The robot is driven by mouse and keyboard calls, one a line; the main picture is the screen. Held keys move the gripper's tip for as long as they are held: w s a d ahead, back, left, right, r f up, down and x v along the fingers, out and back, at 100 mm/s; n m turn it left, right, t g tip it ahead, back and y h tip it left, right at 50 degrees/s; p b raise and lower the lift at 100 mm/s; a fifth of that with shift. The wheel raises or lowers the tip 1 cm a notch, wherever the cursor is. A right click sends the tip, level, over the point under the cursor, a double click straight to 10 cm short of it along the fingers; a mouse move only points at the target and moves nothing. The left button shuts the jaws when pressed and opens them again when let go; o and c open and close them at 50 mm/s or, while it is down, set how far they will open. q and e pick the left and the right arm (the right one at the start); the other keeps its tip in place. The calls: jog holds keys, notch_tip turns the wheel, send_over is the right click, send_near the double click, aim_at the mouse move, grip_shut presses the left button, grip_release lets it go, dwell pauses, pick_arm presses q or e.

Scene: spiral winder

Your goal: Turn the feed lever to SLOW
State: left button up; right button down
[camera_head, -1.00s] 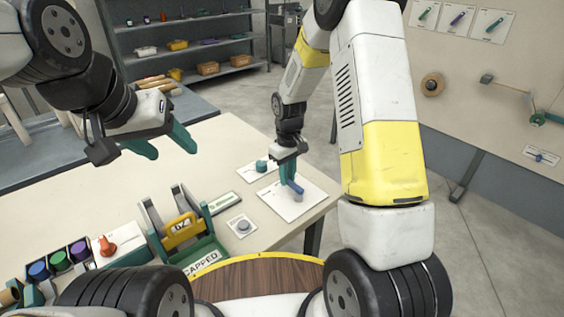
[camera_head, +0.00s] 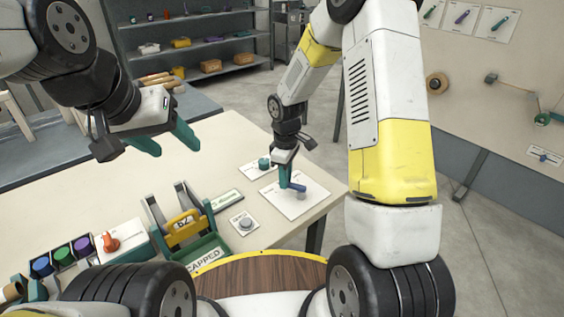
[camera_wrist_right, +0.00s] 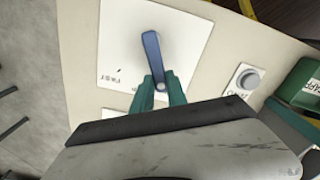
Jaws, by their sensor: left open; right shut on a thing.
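The blue feed lever (camera_head: 298,188) stands on a white card (camera_head: 309,204) near the table's right end. In the right wrist view the blue lever (camera_wrist_right: 152,52) lies over the white card (camera_wrist_right: 188,38), which reads FAST (camera_wrist_right: 120,83) upside down at the left; I cannot read SLOW. My right gripper (camera_head: 286,184) is shut on the lever's near end; its teal fingers (camera_wrist_right: 158,92) show there in the wrist view. The grip hides part of that end. My left gripper (camera_head: 172,142) is open and empty, above the table at the left.
A round grey button (camera_head: 243,223) sits left of the lever card, and a teal knob (camera_head: 264,163) stands behind it. A green tray (camera_head: 208,255), a yellow-handled holder (camera_head: 184,228) and an orange knob (camera_head: 109,242) are further left. The table's right edge is close to the card.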

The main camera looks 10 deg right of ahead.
jog(key=shift+s+a+n, duration=0.15)
jog(key=shift+s+n, duration=0.05)
jog(key=shift+n, duration=0.5)
jog(key=c, duration=1.3)
grip_release()
jog(key=shift+s, duration=0.1)
jog(key=shift+r, duration=0.1)
notch_tip(320, 180, up, 8)
jog(key=shift+f, duration=0.2)
